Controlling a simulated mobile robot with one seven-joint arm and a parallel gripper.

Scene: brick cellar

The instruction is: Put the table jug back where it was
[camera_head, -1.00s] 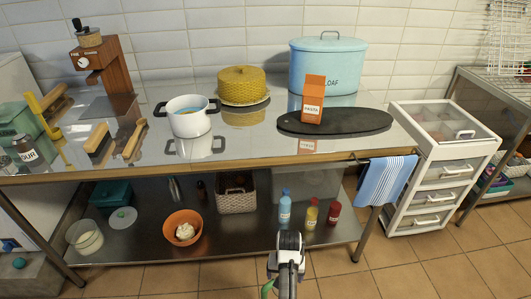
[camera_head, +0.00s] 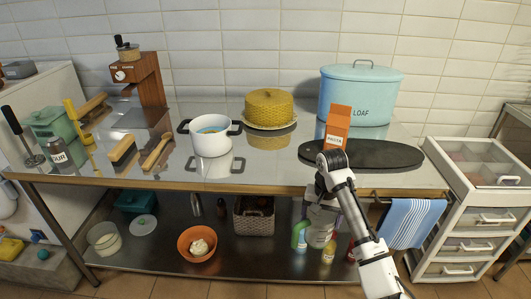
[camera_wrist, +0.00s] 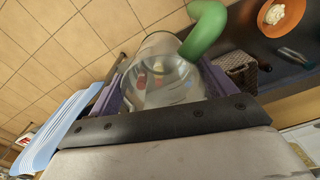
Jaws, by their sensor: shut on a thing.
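The table jug (camera_wrist: 160,75) is clear glass with a green handle (camera_wrist: 207,28). My gripper (camera_wrist: 166,85) is shut on it, with a purple finger on each side of the glass. In the head view, the jug (camera_head: 320,226) hangs below my wrist, in front of the table's front edge. Its green handle (camera_head: 300,234) points left. The jug looks see-through, and I cannot tell whether it holds anything. The steel table (camera_head: 270,170) has a bare reflective strip along its front. The jug's former place is not marked in view.
On the tabletop stand a white pot (camera_head: 211,140), a yellow lidded dish (camera_head: 269,106), a blue loaf bin (camera_head: 360,92) and a dark board (camera_head: 390,154) with an orange carton (camera_head: 338,124). A striped towel (camera_head: 412,222) hangs at the front. The lower shelf holds an orange bowl (camera_head: 197,243).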

